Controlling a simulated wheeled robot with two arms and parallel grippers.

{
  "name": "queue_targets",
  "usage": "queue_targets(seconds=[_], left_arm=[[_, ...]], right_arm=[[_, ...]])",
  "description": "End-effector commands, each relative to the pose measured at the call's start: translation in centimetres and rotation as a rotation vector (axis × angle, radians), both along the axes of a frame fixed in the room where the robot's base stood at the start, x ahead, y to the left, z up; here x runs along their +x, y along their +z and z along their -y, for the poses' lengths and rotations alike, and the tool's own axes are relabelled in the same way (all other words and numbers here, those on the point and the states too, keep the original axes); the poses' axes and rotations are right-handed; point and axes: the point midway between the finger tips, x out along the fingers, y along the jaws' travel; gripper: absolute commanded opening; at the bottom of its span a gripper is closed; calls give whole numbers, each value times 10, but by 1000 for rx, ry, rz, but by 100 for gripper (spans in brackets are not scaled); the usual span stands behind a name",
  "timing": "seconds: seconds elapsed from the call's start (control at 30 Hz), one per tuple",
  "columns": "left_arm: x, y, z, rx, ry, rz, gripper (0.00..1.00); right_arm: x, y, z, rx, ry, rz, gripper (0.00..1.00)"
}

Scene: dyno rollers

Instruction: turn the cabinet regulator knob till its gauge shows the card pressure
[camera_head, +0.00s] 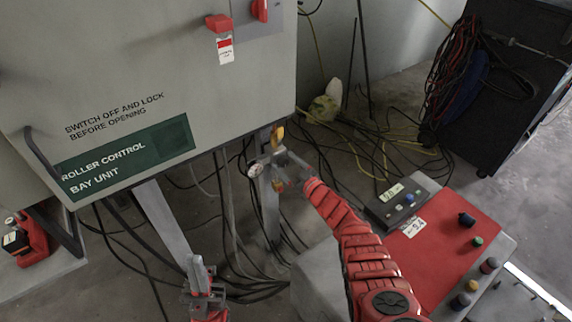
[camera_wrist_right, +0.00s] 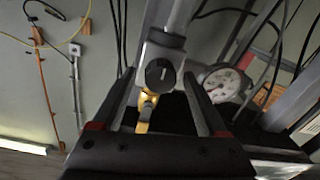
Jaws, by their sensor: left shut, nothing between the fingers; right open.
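The regulator knob (camera_wrist_right: 159,73) is a dark round knob with a pale mark, seen between the fingers of my right gripper (camera_wrist_right: 163,82) in the wrist view. The fingers are open and stand on both sides of it; I cannot tell if they touch it. In the head view my right gripper (camera_head: 275,163) is at the regulator below the cabinet. A white round gauge (camera_head: 256,170) sits beside it, also in the wrist view (camera_wrist_right: 222,85); its reading is too small to tell. A white card (camera_head: 412,228) lies on the red console. My left gripper (camera_head: 203,278) is shut and empty, low down.
The grey cabinet (camera_head: 130,60) stands on legs above the regulator. A yellow fitting (camera_wrist_right: 147,103) is below the knob in the wrist view. Loose cables (camera_head: 250,285) trail over the floor. A red console (camera_head: 440,250) is at right, a black case (camera_head: 510,80) beyond.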

Motion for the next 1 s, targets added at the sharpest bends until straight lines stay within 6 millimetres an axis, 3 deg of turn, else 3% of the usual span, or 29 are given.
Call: queue_targets(seconds=[0.07,0.43,0.57,0.8,1.0], left_arm=[[0,0,0,0,0,0,0],[0,0,0,0,0,0,0],[0,0,0,0,0,0,0],[0,-6,0,0,0,0,0],[0,-6,0,0,0,0,0]], right_arm=[[0,0,0,0,0,0,65],[0,0,0,1,0,-1,0],[0,0,0,-12,0,9,0],[-1,-2,-2,-259,1,189,0],[-1,-1,-1,-321,-1,231,0]])
